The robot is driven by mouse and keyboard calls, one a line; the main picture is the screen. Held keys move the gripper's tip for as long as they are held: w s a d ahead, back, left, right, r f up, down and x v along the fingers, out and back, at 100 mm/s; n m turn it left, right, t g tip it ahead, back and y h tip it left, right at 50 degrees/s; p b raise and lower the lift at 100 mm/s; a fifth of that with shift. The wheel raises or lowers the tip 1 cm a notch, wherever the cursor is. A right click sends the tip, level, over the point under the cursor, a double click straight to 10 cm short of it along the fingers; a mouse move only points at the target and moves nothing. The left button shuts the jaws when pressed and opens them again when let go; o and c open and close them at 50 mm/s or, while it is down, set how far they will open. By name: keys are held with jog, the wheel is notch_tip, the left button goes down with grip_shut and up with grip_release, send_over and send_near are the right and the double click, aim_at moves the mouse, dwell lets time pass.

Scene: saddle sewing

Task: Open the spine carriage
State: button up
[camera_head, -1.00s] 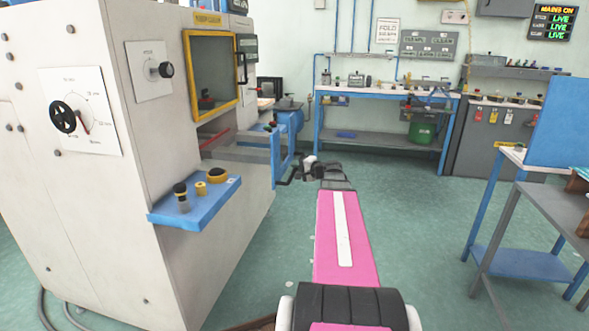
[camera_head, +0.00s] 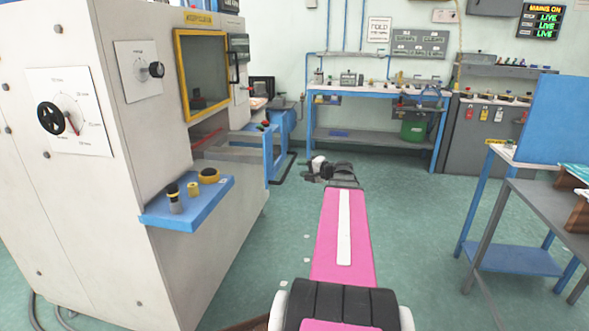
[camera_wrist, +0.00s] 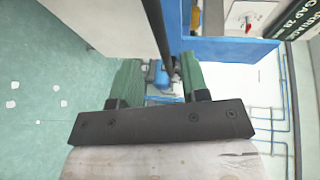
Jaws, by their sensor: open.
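The spine carriage appears to be the blue frame (camera_head: 272,150) with grey rails at the side of the large cream machine. A dark bar handle (camera_head: 284,168) sticks out from its right end. My gripper (camera_head: 318,168) is to the right of this handle with a visible gap in the head view. In the wrist view my gripper (camera_wrist: 164,78) is open, with green fingers apart. A dark rod (camera_wrist: 160,35) runs down the picture toward the space between them; I cannot tell whether it is between the fingers or beyond them. A blue panel (camera_wrist: 225,50) is beside it.
The cream machine (camera_head: 95,200) fills the left, with a blue control shelf (camera_head: 188,212) jutting out. A blue-legged bench (camera_head: 370,138) stands at the back wall. A grey table (camera_head: 545,210) is at the right. The green floor (camera_head: 410,220) between is clear.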

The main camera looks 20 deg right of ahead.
jog(key=shift+v, duration=1.8)
